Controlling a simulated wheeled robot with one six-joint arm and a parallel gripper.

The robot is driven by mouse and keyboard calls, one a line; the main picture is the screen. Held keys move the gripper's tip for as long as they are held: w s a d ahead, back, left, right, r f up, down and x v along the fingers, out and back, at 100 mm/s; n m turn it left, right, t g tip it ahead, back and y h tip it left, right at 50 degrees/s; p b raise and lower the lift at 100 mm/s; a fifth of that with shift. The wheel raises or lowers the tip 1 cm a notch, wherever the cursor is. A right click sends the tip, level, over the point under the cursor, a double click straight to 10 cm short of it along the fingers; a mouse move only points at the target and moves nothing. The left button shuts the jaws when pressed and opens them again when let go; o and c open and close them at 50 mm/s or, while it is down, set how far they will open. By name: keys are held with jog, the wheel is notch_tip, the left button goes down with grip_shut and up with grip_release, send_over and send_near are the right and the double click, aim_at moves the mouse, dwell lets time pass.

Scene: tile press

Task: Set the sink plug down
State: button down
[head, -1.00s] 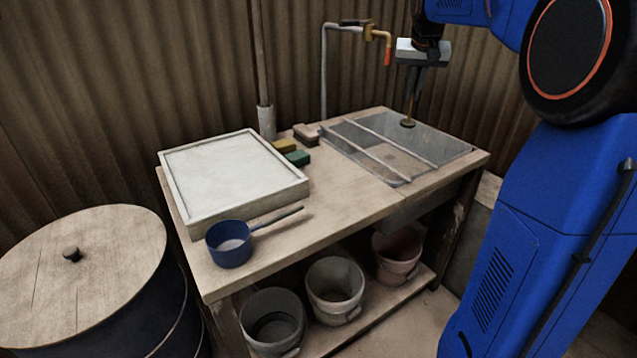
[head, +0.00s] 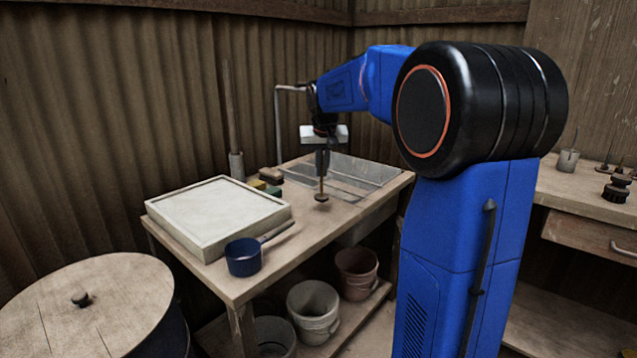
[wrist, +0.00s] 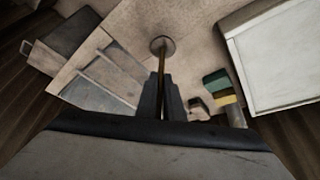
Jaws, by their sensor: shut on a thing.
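The sink plug is a thin brownish rod with a round dark disc (head: 322,197) at its lower end. My gripper (head: 322,168) points down and is shut on the top of the rod, which hangs upright. In the wrist view the disc (wrist: 161,46) shows beyond the fingers (wrist: 160,97), against bare wood beside the sink. I cannot tell whether the disc touches the wood.
A white-topped tray (head: 215,212) and a blue pan (head: 243,257) stand on the left of the bench. Green and yellow sponges (head: 272,190) and a brush (head: 270,175) lie near the sink. Buckets (head: 313,308) stand below.

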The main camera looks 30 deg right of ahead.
aim_at(322, 178)
jog(key=shift+f, duration=1.95)
jog(key=shift+f, duration=0.1)
jog(key=c, duration=1.9)
grip_release()
jog(key=v, duration=1.2)
jog(key=s+a+f+n, duration=0.1)
jog(key=s+a+f, duration=0.1)
jog(key=s+a, duration=0.3)
jog(key=s+a+f+n+y, duration=0.1)
jog(key=s+a+f, duration=0.1)
jog(key=s, duration=0.5)
jog(key=s+a+f+n, duration=0.1)
jog(key=s+a+f, duration=0.25)
jog(key=s, duration=0.35)
jog(key=s+a+f+n, duration=0.1)
jog(key=s+a+f, duration=0.2)
jog(key=s+f, duration=0.3)
jog(key=s+a+f+n+y, duration=0.1)
jog(key=s+a+f, duration=0.2)
jog(key=s+f, duration=0.3)
jog(key=s, duration=0.4)
jog(key=shift+f, duration=0.25)
jog(key=shift+s, duration=0.1)
